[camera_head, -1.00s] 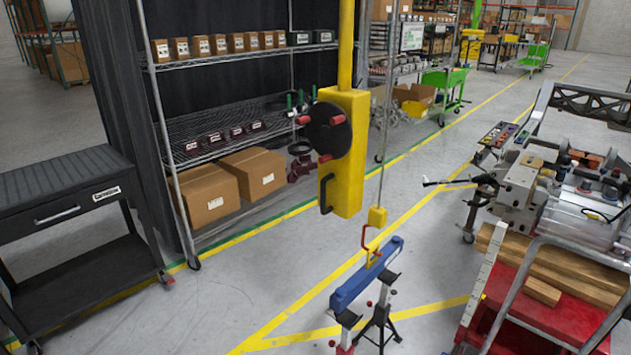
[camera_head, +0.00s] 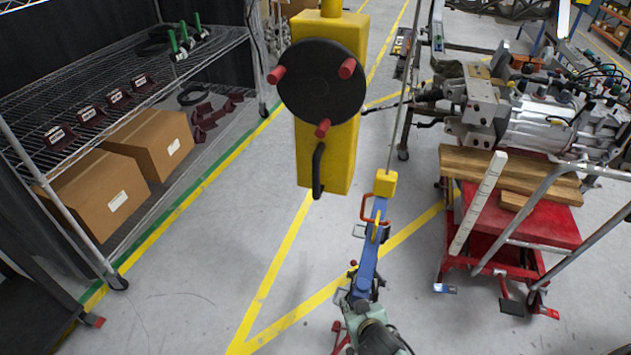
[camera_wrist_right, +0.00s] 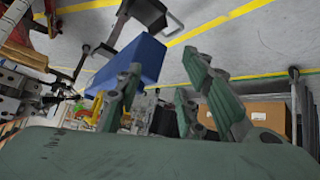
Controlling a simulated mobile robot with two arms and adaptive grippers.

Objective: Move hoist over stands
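The hoist's yellow body (camera_head: 327,165) hangs on a pole and carries a black wheel (camera_head: 320,82) with red knobs. A cable runs to a yellow block (camera_head: 385,184) with a red handle (camera_head: 366,208), above the blue beam (camera_head: 367,264). The beam appears nearly end-on; its blue end also shows in the wrist view (camera_wrist_right: 143,58). A stand's red foot (camera_head: 337,328) shows low; the stands are mostly hidden by beam and gripper. My right gripper (camera_head: 372,312) is at the beam's near end. Its green fingers (camera_wrist_right: 165,90) are spread, the left one overlapping the beam. My left gripper is out of view.
A wire shelf (camera_head: 75,112) with boxes (camera_head: 155,143) stands at left. A red cart (camera_head: 520,222) with wooden boards and machinery is at right. Grey floor with yellow lines is clear between the shelf and the beam.

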